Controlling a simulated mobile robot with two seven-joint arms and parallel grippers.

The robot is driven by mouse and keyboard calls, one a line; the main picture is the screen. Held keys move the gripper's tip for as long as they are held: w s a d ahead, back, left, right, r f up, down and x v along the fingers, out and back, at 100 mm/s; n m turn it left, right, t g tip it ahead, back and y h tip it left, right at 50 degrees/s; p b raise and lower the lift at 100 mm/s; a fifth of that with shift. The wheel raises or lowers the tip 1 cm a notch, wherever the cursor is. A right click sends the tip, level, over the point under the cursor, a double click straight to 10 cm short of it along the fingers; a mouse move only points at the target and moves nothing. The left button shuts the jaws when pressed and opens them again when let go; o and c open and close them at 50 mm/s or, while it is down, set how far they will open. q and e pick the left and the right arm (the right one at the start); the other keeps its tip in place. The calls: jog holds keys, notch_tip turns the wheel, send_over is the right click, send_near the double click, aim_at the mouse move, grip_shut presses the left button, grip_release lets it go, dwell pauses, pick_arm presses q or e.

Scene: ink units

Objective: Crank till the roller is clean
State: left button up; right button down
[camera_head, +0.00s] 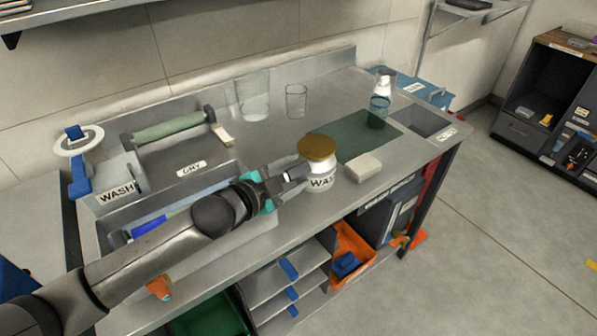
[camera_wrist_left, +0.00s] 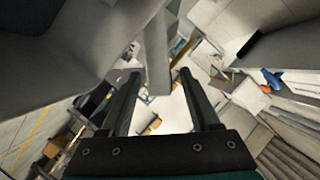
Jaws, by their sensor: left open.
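A pale green roller (camera_head: 168,127) lies across the steel sink unit at the back left, above a section labelled DRY. Whether it carries ink I cannot tell. At the unit's left end is a white crank disc (camera_head: 88,146) with a blue knob (camera_head: 75,131), above a box labelled WASH (camera_head: 118,190). My left gripper (camera_head: 290,177) is open beside a white jar (camera_head: 320,178) with a brown-gold lid, well to the right of the crank. Whether it touches the jar I cannot tell. In the left wrist view the fingers (camera_wrist_left: 158,77) are apart with nothing visibly held.
A glass beaker (camera_head: 252,97), a smaller glass (camera_head: 296,101) and a bottle (camera_head: 379,105) stand at the back. A green mat (camera_head: 340,129) and a white block (camera_head: 363,168) lie at the right. My left forearm covers part of the front trough. Shelves and an orange bin (camera_head: 352,245) are below.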

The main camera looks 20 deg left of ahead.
pick_arm(q)
jog(key=shift+x, duration=0.9)
jog(key=shift+c, duration=0.4)
grip_shut()
dwell(0.5)
